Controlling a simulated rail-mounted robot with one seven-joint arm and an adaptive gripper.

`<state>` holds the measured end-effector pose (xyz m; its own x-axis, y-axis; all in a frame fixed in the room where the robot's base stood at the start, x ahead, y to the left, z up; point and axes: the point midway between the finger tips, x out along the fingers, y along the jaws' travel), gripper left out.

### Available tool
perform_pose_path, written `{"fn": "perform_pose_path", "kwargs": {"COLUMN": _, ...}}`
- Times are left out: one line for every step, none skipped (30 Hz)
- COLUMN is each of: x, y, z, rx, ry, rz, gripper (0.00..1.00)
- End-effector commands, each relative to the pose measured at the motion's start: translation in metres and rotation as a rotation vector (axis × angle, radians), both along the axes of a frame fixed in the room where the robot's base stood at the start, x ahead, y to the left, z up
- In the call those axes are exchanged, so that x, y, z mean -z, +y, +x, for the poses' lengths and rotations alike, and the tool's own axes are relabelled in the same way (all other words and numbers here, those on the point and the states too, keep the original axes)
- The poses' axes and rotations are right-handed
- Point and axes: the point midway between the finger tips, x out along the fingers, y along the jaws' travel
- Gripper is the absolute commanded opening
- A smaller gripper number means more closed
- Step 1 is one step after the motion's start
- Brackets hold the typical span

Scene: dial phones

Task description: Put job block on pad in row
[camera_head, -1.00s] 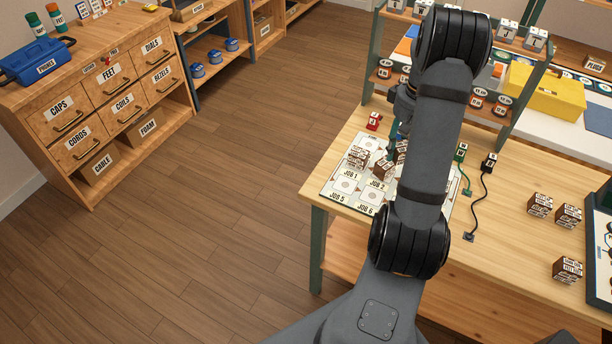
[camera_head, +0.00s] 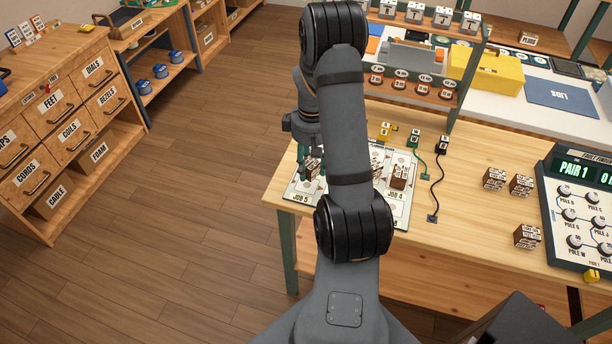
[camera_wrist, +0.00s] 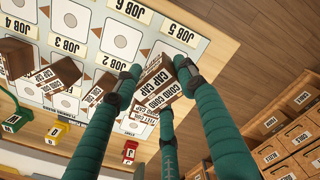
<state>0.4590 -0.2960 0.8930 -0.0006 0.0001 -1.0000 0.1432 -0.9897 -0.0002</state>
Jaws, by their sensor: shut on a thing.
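My gripper (camera_wrist: 158,92) has three green fingers shut on a brown block (camera_wrist: 153,92) with white CORD and CAP labels. In the head view my gripper (camera_head: 313,168) is over the left part of the job mat (camera_head: 292,187), mostly behind my arm. The white mat also shows in the wrist view (camera_wrist: 205,45), with labelled pads marked by circles. Other brown blocks stand on it: one (camera_wrist: 60,74) and another (camera_wrist: 100,88) beside the held block. One more (camera_head: 398,178) stands by JOB 4. Whether the held block touches the mat is unclear.
Beyond the mat stand a red plug (camera_wrist: 130,151), a yellow plug (camera_head: 384,131), a green plug (camera_head: 414,138) and a black plug (camera_head: 442,145), two with cords. Several loose blocks (camera_head: 494,178) and a PAIR 1 console (camera_head: 580,210) are at right.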

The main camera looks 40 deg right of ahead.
Motion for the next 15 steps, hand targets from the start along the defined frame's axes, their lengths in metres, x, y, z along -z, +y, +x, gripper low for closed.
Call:
{"fn": "perform_pose_path", "kwargs": {"x": 0.003, "y": 0.005, "z": 0.003, "rx": -0.001, "ry": 0.002, "rz": 0.001, "gripper": 0.13}}
{"fn": "perform_pose_path", "kwargs": {"x": 0.005, "y": 0.007, "z": 0.004, "rx": -0.001, "ry": 0.001, "rz": 0.001, "gripper": 0.13}}
{"fn": "perform_pose_path", "kwargs": {"x": 0.006, "y": 0.009, "z": 0.006, "rx": 0.000, "ry": 0.001, "rz": 0.000, "gripper": 0.13}}
{"fn": "perform_pose_path", "kwargs": {"x": 0.007, "y": 0.010, "z": 0.007, "rx": 0.001, "ry": 0.001, "rz": 0.000, "gripper": 0.13}}
{"fn": "perform_pose_path", "kwargs": {"x": 0.008, "y": 0.011, "z": 0.007, "rx": 0.001, "ry": 0.001, "rz": 0.000, "gripper": 0.13}}
{"fn": "perform_pose_path", "kwargs": {"x": 0.011, "y": 0.011, "z": 0.008, "rx": 0.001, "ry": 0.001, "rz": 0.001, "gripper": 0.13}}
{"fn": "perform_pose_path", "kwargs": {"x": 0.014, "y": 0.012, "z": 0.007, "rx": 0.002, "ry": 0.002, "rz": 0.002, "gripper": 0.13}}
{"fn": "perform_pose_path", "kwargs": {"x": 0.019, "y": 0.012, "z": 0.007, "rx": 0.002, "ry": 0.004, "rz": 0.002, "gripper": 0.13}}
{"fn": "perform_pose_path", "kwargs": {"x": 0.025, "y": 0.012, "z": 0.006, "rx": 0.003, "ry": 0.004, "rz": 0.002, "gripper": 0.13}}
{"fn": "perform_pose_path", "kwargs": {"x": 0.030, "y": 0.012, "z": 0.006, "rx": 0.003, "ry": 0.004, "rz": 0.002, "gripper": 0.13}}
{"fn": "perform_pose_path", "kwargs": {"x": 0.034, "y": 0.012, "z": 0.006, "rx": 0.003, "ry": 0.005, "rz": 0.002, "gripper": 0.13}}
{"fn": "perform_pose_path", "kwargs": {"x": 0.039, "y": 0.011, "z": 0.007, "rx": 0.002, "ry": 0.003, "rz": 0.002, "gripper": 0.13}}
{"fn": "perform_pose_path", "kwargs": {"x": 0.042, "y": 0.012, "z": 0.007, "rx": 0.002, "ry": 0.003, "rz": 0.002, "gripper": 0.13}}
{"fn": "perform_pose_path", "kwargs": {"x": 0.045, "y": 0.011, "z": 0.007, "rx": 0.002, "ry": 0.002, "rz": 0.001, "gripper": 0.13}}
{"fn": "perform_pose_path", "kwargs": {"x": 0.047, "y": 0.011, "z": 0.007, "rx": 0.002, "ry": 0.001, "rz": 0.001, "gripper": 0.13}}
